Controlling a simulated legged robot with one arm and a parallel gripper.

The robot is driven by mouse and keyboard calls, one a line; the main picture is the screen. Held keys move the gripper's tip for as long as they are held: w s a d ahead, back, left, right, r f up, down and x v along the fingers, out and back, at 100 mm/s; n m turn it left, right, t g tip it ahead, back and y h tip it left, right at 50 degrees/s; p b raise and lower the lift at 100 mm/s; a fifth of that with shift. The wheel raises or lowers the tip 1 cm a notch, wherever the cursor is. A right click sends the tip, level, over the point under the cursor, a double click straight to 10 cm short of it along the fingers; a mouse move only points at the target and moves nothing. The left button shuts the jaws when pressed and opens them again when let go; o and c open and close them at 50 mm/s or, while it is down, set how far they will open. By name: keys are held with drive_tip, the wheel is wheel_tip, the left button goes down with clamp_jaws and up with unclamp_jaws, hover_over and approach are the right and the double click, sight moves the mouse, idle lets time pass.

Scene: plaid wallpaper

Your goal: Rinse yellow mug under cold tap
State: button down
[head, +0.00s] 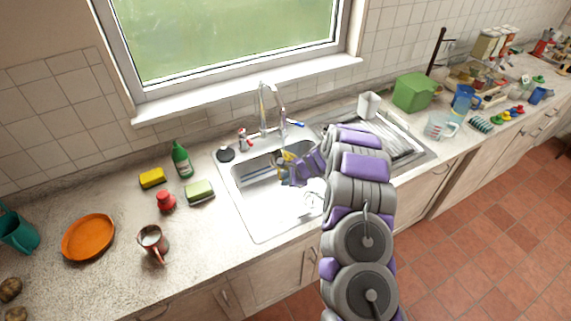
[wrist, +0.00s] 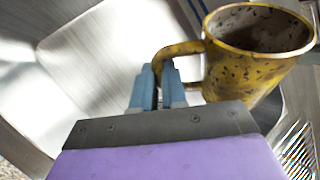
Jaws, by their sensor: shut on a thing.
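The yellow mug (wrist: 243,66) is at the right of the wrist view. It has dark specks on its outside and a dark, dirty-looking inside. My gripper (wrist: 159,88) is shut on the mug's handle, with the blue fingers on either side of it. In the head view my gripper (head: 292,168) is over the steel sink (head: 262,221), and little of the yellow mug (head: 286,157) shows past it. The tap (head: 262,105) stands at the sink's back edge, behind the mug. I cannot tell whether water runs.
A white dish (head: 315,190) shows in the sink, partly behind my arm. A red-and-white item (head: 243,138) and a black round item (head: 226,154) sit on the sink's back rim. A green bottle (head: 181,160) and sponges stand left. A drainboard (head: 385,140) lies right.

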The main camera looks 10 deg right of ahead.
drive_tip(key=shift+d, duration=0.15)
drive_tip(key=shift+w+d, duration=0.15)
drive_tip(key=shift+d, duration=0.15)
drive_tip(key=shift+a, duration=0.1)
drive_tip(key=shift+a, duration=0.4)
drive_tip(key=shift+d, duration=0.25)
drive_tip(key=shift+d, duration=0.3)
drive_tip(key=shift+a, duration=0.2)
drive_tip(key=shift+a, duration=0.35)
drive_tip(key=shift+d, duration=0.15)
idle(0.3)
